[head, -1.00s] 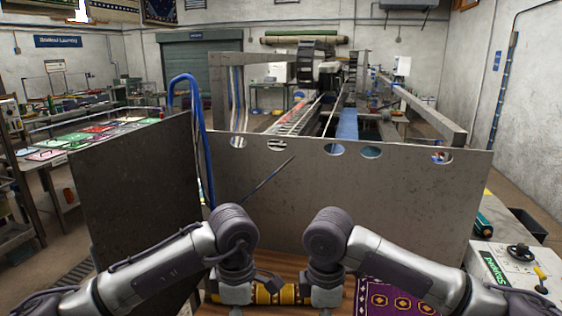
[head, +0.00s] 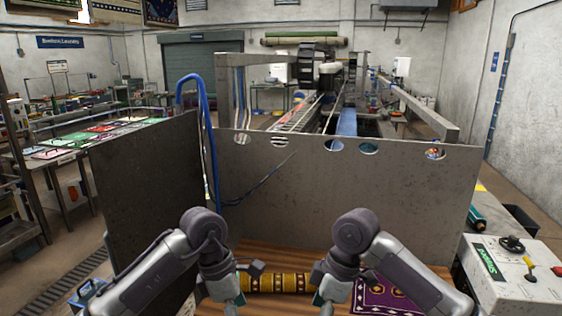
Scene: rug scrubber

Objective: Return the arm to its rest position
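My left arm comes in from the lower left, and my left gripper (head: 240,298) is at the bottom edge, by the left end of a rolled yellow patterned rug (head: 278,283). My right arm comes in from the lower right, and my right gripper (head: 322,300) is by the roll's right end. Both grippers are cut off by the bottom edge, so their fingers are hidden. I cannot tell whether either touches the roll.
A wooden surface (head: 262,254) lies in front of me with a purple patterned rug (head: 385,296) on it. A tall grey panel (head: 350,195) of the machine stands behind. A dark side panel (head: 145,190) is at left; a control box (head: 512,275) is at right.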

